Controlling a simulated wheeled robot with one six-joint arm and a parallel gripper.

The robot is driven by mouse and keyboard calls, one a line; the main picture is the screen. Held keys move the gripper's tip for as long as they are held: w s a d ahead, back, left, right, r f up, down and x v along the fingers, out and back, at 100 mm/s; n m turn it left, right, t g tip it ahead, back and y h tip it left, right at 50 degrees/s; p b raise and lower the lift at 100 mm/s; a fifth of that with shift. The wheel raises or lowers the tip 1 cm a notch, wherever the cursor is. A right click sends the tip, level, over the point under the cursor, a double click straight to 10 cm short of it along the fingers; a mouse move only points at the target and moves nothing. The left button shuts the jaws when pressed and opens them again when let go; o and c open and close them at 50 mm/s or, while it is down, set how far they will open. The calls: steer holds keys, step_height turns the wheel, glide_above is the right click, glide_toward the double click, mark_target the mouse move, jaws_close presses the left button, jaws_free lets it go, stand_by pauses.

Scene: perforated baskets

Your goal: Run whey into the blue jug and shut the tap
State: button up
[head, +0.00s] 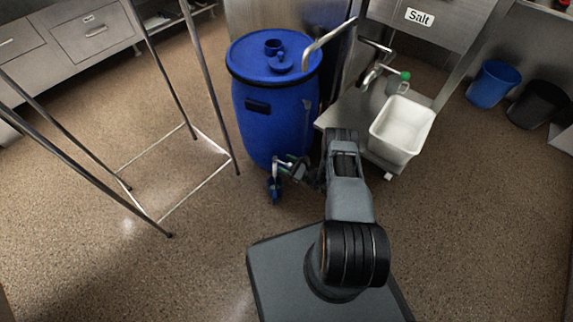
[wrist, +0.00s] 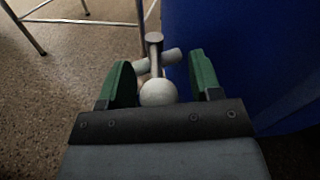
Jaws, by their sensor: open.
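The large blue drum (head: 275,115) stands upright on the floor in the head view. It fills the right of the wrist view (wrist: 255,60). A pale metal tap (wrist: 155,60) with a cross-piece and a round knob (wrist: 158,93) shows beside it in the wrist view. My gripper (wrist: 160,65) is open, its green fingers on either side of the knob and apart from it. In the head view my gripper (head: 290,167) is low at the drum's front. A small blue thing (head: 274,188), perhaps the blue jug, is just below it; whether it hangs or stands is unclear.
A metal rack frame (head: 190,150) stands left of the drum. To the right are a steel bench (head: 350,115) with another tap (head: 372,75) having a green knob, and a white tub (head: 402,128). Blue and black bins (head: 493,84) stand far right. The front floor is clear.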

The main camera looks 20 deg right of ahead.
steer(key=shift+d, duration=0.1)
steer(key=p+v, duration=0.2)
steer(key=v, duration=1.1)
steer(key=shift+s+d+p, duration=0.2)
steer(key=shift+s+p, duration=0.1)
steer(key=shift+p, duration=0.05)
steer(key=shift+s, duration=0.1)
